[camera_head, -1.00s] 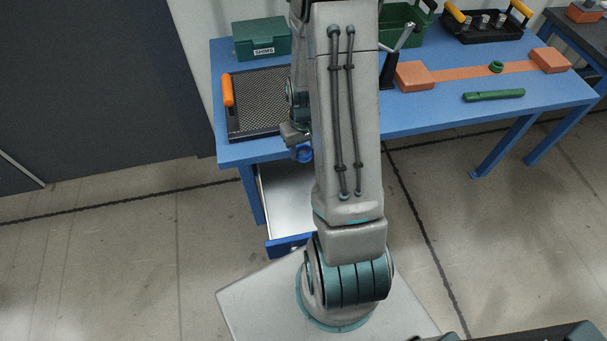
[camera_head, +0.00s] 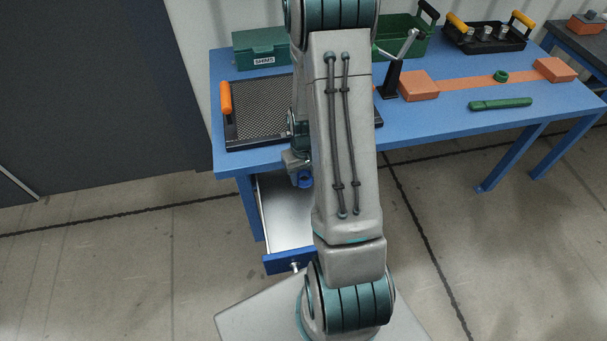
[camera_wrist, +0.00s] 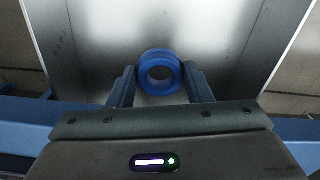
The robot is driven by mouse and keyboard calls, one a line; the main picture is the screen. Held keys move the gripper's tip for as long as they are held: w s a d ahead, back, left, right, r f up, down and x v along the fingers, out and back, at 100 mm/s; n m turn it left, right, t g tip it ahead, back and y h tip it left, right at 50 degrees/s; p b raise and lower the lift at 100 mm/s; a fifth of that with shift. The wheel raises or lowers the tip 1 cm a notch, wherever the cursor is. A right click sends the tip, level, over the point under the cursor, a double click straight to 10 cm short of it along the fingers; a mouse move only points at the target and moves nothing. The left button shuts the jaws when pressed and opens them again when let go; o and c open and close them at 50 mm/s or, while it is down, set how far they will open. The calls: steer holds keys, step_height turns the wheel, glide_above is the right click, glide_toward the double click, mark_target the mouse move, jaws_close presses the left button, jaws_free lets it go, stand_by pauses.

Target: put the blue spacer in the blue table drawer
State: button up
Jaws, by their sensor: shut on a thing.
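The blue spacer (camera_wrist: 159,57) is a thick ring held between the two fingers of my gripper (camera_wrist: 160,82) in the wrist view. My gripper is shut on it. In the head view the spacer (camera_head: 304,179) shows as a small blue patch at the end of my arm, partly hidden. The blue table drawer (camera_head: 289,262) is pulled open below the table's front edge, and its grey inside shows. In the wrist view the drawer floor (camera_wrist: 100,55) lies behind the ring. I cannot tell whether the ring touches it.
The blue table (camera_head: 440,125) carries a black mesh tray (camera_head: 260,108) with an orange handle, a green SHIMS box (camera_head: 262,50), a black crank (camera_head: 390,78), orange blocks (camera_head: 419,86) and a green tool (camera_head: 500,104). My arm hides part of the drawer's right side.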

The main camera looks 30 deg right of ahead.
steer(key=shift+f+b, duration=0.35)
steer(key=shift+f, duration=0.2)
steer(key=o, duration=1)
steer(key=shift+c, duration=0.2)
steer(key=shift+r, duration=0.1)
steer(key=shift+r+p, duration=0.4)
steer(key=shift+p, duration=0.05)
step_height(320, 180, up, 12)
steer(key=r+p, duration=0.1)
steer(key=s+a+r+n+t, duration=0.1)
steer(key=s+a+r+t, duration=0.1)
steer(key=s+a+r, duration=1)
steer(key=shift+a+r, duration=0.25)
steer(key=shift+r, duration=0.6)
